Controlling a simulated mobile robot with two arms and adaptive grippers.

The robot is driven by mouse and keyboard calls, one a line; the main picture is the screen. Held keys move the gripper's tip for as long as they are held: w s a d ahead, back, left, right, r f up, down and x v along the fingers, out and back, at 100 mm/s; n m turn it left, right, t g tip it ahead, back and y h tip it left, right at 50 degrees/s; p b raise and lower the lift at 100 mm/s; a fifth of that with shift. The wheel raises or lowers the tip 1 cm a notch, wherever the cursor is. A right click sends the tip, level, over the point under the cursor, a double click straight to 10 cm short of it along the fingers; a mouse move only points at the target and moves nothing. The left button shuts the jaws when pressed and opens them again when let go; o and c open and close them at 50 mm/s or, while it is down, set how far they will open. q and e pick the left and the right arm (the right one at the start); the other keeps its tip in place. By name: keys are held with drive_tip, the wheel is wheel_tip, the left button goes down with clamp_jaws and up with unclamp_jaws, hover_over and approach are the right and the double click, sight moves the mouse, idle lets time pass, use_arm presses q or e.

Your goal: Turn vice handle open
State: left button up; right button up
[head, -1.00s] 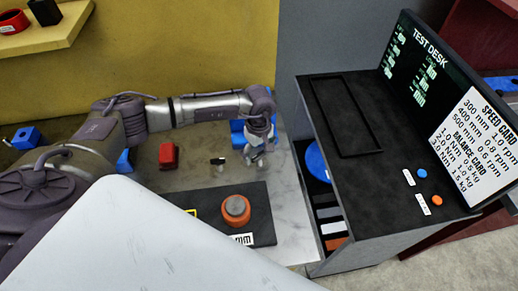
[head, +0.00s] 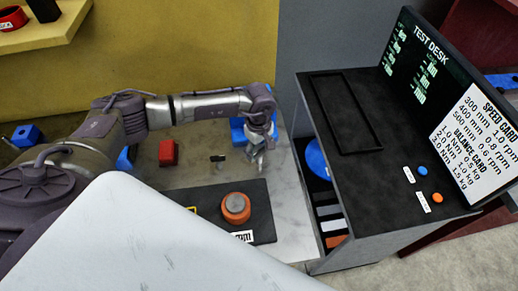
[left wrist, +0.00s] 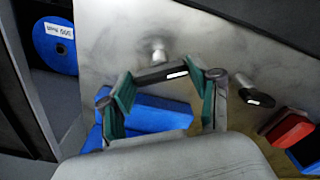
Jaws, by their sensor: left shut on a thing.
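My left gripper (head: 257,158) reaches down at the right end of the grey bench, beside a blue vice (head: 238,132). In the left wrist view its green-padded fingers (left wrist: 165,90) stand on either side of a black vice handle (left wrist: 160,74) with a white mark. The gripper is shut on this handle, at its two ends. The handle lies slightly tilted in that picture, with a round metal stub just above it. The blue vice body (left wrist: 150,114) shows between and below the fingers, partly hidden by my gripper. In the head view the held handle is hidden. My right gripper is not in view.
A second black handle (head: 217,159) lies left of the gripper, near a red block (head: 168,152). An orange round button (head: 236,207) sits on a black plate in front. The dark test desk (head: 400,175) stands close on the right.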

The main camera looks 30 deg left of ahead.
use_arm(q)
drive_tip(key=n+b, duration=0.2)
drive_tip(key=shift+f+n, duration=0.15)
drive_tip(key=shift+n, duration=0.15)
drive_tip(key=n+b, duration=0.3)
drive_tip(key=n, duration=0.1)
drive_tip(key=shift+n, duration=0.3)
drive_tip(key=n+b, duration=0.2)
drive_tip(key=n, duration=0.1)
drive_tip(key=shift+n, duration=0.3)
drive_tip(key=n+b, duration=0.1)
drive_tip(key=n, duration=0.2)
drive_tip(key=shift+n+b, duration=0.3)
drive_tip(key=shift+b, duration=0.05)
drive_tip(key=n+b, duration=0.1)
drive_tip(key=n, duration=0.2)
drive_tip(key=shift+n+b, duration=0.3)
drive_tip(key=shift+n, duration=0.1)
drive_tip(key=n+b, duration=0.1)
drive_tip(key=n, duration=0.2)
drive_tip(key=shift+n, duration=0.3)
drive_tip(key=n+b, duration=0.1)
drive_tip(key=n, duration=0.2)
drive_tip(key=shift+r, duration=0.2)
drive_tip(key=n, duration=0.4)
drive_tip(key=shift+n+b, duration=0.3)
drive_tip(key=shift+r, duration=0.1)
